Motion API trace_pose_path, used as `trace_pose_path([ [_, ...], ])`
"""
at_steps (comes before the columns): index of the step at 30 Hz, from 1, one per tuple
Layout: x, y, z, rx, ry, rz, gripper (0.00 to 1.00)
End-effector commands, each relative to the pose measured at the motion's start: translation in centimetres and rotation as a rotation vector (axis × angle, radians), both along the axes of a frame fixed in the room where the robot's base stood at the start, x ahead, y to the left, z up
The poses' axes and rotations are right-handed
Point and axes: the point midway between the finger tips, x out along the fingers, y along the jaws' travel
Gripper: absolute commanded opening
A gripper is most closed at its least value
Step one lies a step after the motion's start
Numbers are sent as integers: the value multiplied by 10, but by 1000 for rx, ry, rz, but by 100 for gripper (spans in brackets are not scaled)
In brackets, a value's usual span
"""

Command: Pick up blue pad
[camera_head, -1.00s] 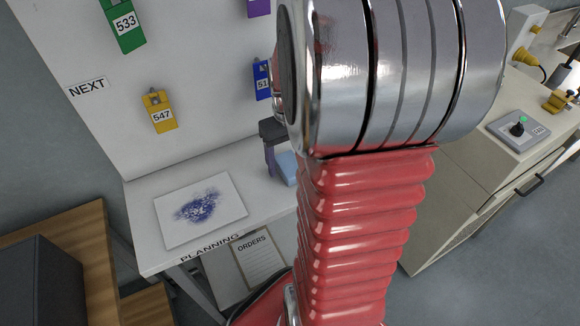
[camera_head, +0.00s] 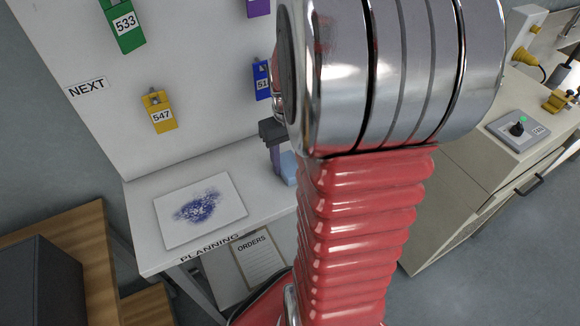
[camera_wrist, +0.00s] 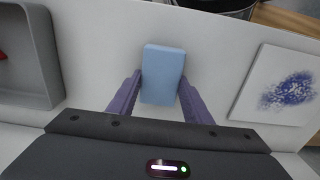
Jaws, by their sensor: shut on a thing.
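The blue pad (camera_wrist: 163,72) is a light blue block between the two purple fingers of my gripper (camera_wrist: 159,92) in the wrist view. The fingers are shut on its two sides. Its far part sticks out beyond the fingertips. In the head view my gripper (camera_head: 275,158) is over the white planning table, and part of the blue pad (camera_head: 289,168) shows beside a finger. My arm hides the rest there. I cannot tell whether the pad is touching the table.
A white sheet with a blue ink stain (camera_head: 201,211) lies on the planning table, left of my gripper. A grey tray (camera_wrist: 50,55) is on the other side in the wrist view. A wall board (camera_head: 200,70) with coloured tags rises behind the table.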

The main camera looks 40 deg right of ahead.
Motion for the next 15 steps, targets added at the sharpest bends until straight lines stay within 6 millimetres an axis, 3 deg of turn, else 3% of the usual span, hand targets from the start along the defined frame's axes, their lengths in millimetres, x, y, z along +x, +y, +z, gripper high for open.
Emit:
trace_pose_path([
  [5, 0, 0, 0, 0, 0, 0, 23],
  [15, 0, 0, 6, -2, -2, 0, 23],
])
